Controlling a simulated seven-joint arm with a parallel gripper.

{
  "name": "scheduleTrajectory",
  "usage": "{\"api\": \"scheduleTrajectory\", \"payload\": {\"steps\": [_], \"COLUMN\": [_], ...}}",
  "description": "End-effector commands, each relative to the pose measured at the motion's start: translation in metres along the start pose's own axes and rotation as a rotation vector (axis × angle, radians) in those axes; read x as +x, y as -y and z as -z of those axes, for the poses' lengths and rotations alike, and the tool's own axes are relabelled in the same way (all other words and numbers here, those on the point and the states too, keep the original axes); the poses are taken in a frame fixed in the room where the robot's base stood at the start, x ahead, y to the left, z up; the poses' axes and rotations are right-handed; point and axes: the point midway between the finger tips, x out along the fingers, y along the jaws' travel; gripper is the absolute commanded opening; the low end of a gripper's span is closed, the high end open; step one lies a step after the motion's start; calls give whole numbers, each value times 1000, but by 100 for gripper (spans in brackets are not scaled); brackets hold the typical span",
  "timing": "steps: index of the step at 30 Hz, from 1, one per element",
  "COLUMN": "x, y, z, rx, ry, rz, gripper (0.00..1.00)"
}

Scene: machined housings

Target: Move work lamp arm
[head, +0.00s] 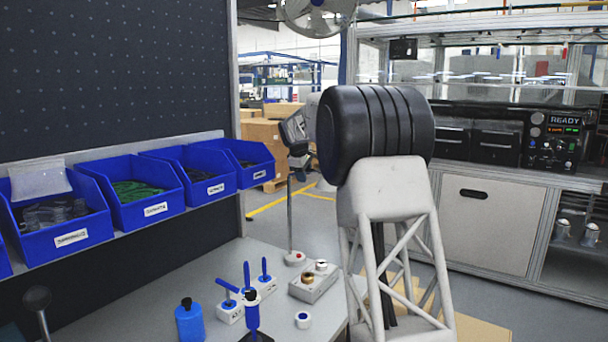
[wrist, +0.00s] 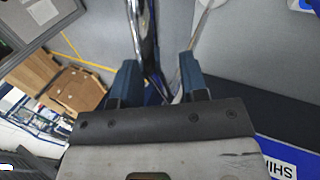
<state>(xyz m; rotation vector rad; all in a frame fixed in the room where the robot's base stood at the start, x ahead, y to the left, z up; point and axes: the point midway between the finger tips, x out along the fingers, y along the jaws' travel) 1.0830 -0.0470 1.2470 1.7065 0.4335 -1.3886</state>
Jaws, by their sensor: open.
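The work lamp stands on the grey bench in the head view. In the wrist view my gripper (wrist: 157,72) is open, with two dark blue fingers apart. I cannot tell whether either finger touches the rod.
Blue bins (head: 146,208) line the shelf at left. A blue bottle (head: 190,322), blue-handled tools (head: 247,285) and a grey block with round fittings (head: 315,281) stand on the bench (head: 150,295) near the lamp. A machine cabinet (head: 490,215) is behind at right.

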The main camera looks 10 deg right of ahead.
Motion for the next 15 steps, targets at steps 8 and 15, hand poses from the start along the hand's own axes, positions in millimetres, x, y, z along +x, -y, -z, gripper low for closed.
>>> {"api": "scheduleTrajectory", "payload": {"steps": [8, 15], "x": [0, 0], "y": [0, 0], "z": [0, 0], "rx": [0, 0], "ry": [0, 0], "rz": [0, 0], "gripper": [36, 0]}}
